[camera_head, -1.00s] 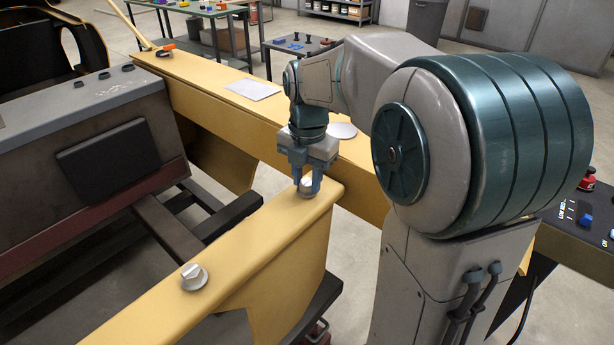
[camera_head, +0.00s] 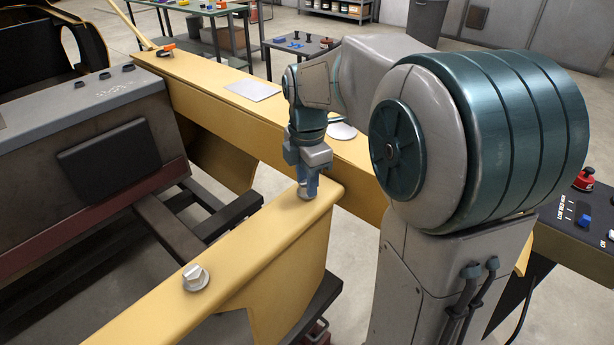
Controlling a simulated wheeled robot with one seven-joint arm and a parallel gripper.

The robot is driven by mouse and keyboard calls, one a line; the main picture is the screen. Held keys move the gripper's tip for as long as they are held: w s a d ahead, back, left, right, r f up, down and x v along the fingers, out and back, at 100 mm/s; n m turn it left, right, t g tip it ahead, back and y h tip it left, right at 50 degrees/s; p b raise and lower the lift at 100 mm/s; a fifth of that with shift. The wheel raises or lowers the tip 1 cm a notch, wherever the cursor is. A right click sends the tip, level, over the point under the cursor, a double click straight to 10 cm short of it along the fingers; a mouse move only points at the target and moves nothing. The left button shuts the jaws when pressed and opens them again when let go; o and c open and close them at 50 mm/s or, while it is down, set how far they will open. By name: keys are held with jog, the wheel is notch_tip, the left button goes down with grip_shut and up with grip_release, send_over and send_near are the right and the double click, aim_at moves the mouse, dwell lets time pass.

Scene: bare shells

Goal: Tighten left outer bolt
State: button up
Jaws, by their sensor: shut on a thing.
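Two grey bolts sit on top of the yellow beam (camera_head: 235,262). The near bolt (camera_head: 195,278) is at the lower left, with its head fully in view and nothing touching it. The far bolt (camera_head: 303,194) is near the beam's far end. My gripper (camera_head: 307,190) points down over the far bolt and is shut on it. The fingers hide much of this bolt's head, and its base shows below them. I cannot tell how deep the bolt is seated.
A long yellow crossbeam (camera_head: 215,97) runs behind my gripper, with a flat grey plate (camera_head: 253,90) and a round grey disc (camera_head: 341,131) on it. A dark grey machine box (camera_head: 80,140) stands at the left. Dark frame bars (camera_head: 170,228) lie below the beam.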

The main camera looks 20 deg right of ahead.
jog(key=m, duration=0.4)
jog(key=shift+w+r+m, duration=0.1)
jog(key=shift+r+m, duration=0.1)
jog(key=shift+m, duration=0.1)
jog(key=m+p, duration=0.1)
jog(key=m, duration=0.2)
jog(key=shift+m, duration=0.4)
jog(key=m, duration=0.8)
jog(key=m+p, duration=0.1)
jog(key=m, duration=0.6)
jog(key=shift+w, duration=0.1)
jog(key=m, duration=0.6)
jog(key=shift+m, duration=0.4)
